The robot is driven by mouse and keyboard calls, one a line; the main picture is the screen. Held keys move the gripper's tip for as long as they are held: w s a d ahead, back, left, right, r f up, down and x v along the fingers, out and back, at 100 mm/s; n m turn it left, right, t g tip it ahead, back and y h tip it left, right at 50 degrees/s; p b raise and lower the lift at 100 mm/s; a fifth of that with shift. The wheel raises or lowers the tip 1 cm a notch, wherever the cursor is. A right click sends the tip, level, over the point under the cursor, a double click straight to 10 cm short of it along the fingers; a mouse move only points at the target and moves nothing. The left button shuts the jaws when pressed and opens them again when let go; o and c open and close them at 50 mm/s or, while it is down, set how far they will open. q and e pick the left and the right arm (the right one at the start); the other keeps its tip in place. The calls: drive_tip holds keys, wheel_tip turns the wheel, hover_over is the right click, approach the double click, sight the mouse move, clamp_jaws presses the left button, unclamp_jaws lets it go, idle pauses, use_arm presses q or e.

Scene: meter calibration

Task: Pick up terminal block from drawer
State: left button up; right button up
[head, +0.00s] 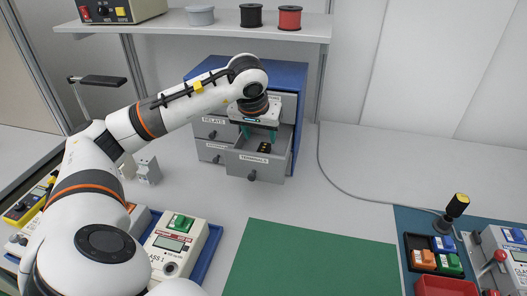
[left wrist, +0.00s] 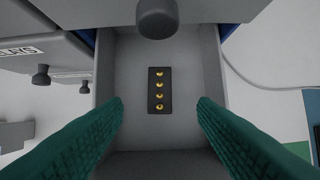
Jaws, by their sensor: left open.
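The terminal block (left wrist: 159,91) is a small black bar with several brass-coloured screws in a row. It lies on the floor of the open drawer (head: 243,162) labelled TERMINALS, and also shows in the head view (head: 264,147). My left gripper (head: 259,137) points down over the drawer. Its green fingers are wide apart, with the block between and below them in the left wrist view (left wrist: 160,118). The fingers do not touch the block. The drawer belongs to a blue and grey cabinet (head: 290,78). My right gripper is not in view.
Closed drawers, one labelled RELAYS (head: 213,121), sit beside and above the open one. A shelf (head: 225,29) with spools hangs above the cabinet. A green mat (head: 310,262) lies clear in front. Meters and a blue mat (head: 412,222) with small coloured blocks stand at the sides.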

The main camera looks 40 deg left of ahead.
sight(263, 150)
use_arm(q)
drive_tip(key=shift+x, duration=0.85)
drive_tip(key=x, duration=0.5)
drive_tip(key=shift+s+f+p, duration=0.1)
drive_tip(key=shift+p, duration=0.25)
drive_tip(key=shift+c, duration=0.2)
drive_tip(key=c, duration=1)
drive_tip(key=shift+c, duration=0.3)
